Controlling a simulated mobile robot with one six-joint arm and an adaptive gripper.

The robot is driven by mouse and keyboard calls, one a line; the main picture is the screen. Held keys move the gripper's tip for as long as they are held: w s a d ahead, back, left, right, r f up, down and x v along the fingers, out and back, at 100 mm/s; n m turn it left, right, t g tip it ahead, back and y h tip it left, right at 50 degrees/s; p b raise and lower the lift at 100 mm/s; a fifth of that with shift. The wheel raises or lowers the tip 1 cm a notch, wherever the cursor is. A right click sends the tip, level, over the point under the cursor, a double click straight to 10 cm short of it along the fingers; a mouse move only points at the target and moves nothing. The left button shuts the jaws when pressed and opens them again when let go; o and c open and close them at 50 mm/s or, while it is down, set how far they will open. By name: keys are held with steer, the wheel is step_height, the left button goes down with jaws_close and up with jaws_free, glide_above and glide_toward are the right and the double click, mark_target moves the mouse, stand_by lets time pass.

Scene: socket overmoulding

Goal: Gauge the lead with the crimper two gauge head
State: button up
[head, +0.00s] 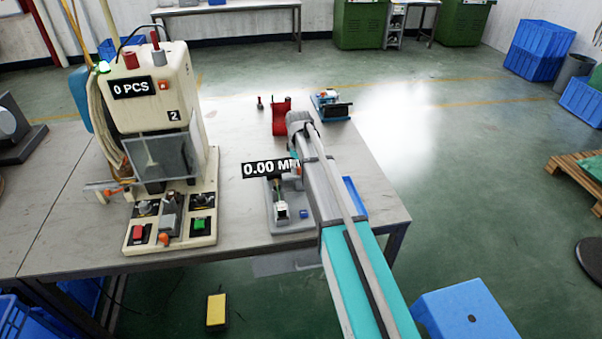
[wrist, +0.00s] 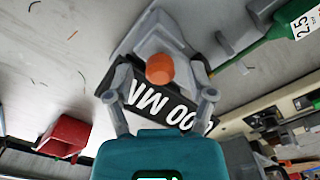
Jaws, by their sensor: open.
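In the wrist view the two grey fingers of my gripper (wrist: 158,95) are spread apart. An orange knob (wrist: 160,69) on a grey body (wrist: 155,40) shows between and beyond them; I cannot tell if they touch. The black gauge display (wrist: 170,106) appears upside down behind the fingers. In the head view the display (head: 262,169) reads 0.00, above a grey gauge base (head: 288,226). My arm partly hides the gauge and my gripper there. The cream crimper (head: 155,85), marked 2, stands left of it and reads 0 PCS. I cannot make out the lead with certainty.
A red object (head: 280,118) and a blue-based device (head: 331,106) stand towards the table's back right. Bare tabletop (head: 230,130) lies behind the gauge.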

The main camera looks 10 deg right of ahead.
steer(key=shift+f, duration=0.4)
jaws_close()
